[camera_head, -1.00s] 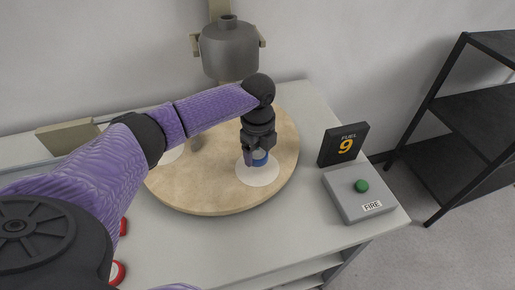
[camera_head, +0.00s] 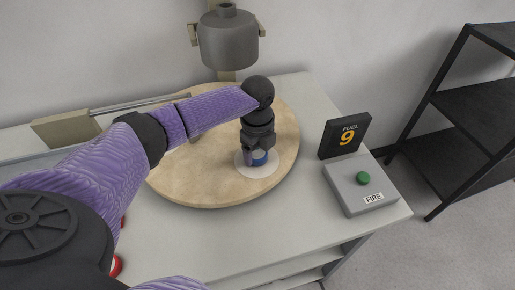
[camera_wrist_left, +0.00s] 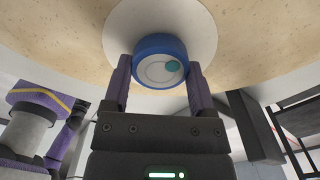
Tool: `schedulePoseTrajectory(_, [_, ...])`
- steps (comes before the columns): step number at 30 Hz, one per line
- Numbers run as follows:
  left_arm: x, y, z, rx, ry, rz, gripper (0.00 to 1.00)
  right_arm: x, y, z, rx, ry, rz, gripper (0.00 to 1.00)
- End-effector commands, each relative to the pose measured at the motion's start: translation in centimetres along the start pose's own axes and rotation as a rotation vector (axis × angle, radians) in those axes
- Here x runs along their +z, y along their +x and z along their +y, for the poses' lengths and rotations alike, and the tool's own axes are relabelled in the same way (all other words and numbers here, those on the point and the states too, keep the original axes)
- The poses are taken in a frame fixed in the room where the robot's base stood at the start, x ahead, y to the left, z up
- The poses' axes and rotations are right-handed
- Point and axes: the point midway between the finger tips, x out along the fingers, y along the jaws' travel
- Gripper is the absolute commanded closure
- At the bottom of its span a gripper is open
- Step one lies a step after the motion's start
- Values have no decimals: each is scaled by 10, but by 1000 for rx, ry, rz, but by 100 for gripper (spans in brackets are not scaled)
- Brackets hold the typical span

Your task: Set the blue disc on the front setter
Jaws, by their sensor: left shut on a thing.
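The blue disc (camera_head: 259,158) is between the fingers of my left gripper (camera_head: 257,154), which is shut on it. In the left wrist view the blue disc (camera_wrist_left: 160,62) shows its pale face with a teal spot, a finger on each side. The disc is over the white round setter (camera_head: 264,173) on the near right part of the round wooden table. The setter also shows behind the disc in the left wrist view (camera_wrist_left: 120,25). I cannot tell whether the disc touches the setter. My right gripper is not in view.
The round wooden table (camera_head: 205,195) lies on a pale bench. A grey bell-shaped vessel (camera_head: 228,42) hangs behind it. To the right stand a black fuel display reading 9 (camera_head: 345,137) and a grey box with a green button (camera_head: 352,192). Black shelves (camera_head: 470,105) stand farther right.

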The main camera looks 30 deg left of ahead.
Motion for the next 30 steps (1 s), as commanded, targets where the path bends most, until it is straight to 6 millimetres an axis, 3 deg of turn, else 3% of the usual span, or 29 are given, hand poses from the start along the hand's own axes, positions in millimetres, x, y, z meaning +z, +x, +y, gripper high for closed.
schedulePoseTrajectory(11, [0, 6, 0, 0, 0, 0, 89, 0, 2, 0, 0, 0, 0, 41])
schedulePoseTrajectory(12, [0, 6, 0, 0, 0, 0, 25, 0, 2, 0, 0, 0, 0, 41])
schedulePoseTrajectory(16, [0, 6, 0, 0, 0, 0, 0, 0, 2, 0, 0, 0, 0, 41])
schedulePoseTrajectory(23, [0, 4, 0, 0, 0, 0, 0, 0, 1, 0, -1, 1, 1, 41])
schedulePoseTrajectory(30, [1, -54, 0, -5, 0, -2, 0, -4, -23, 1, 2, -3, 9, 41])
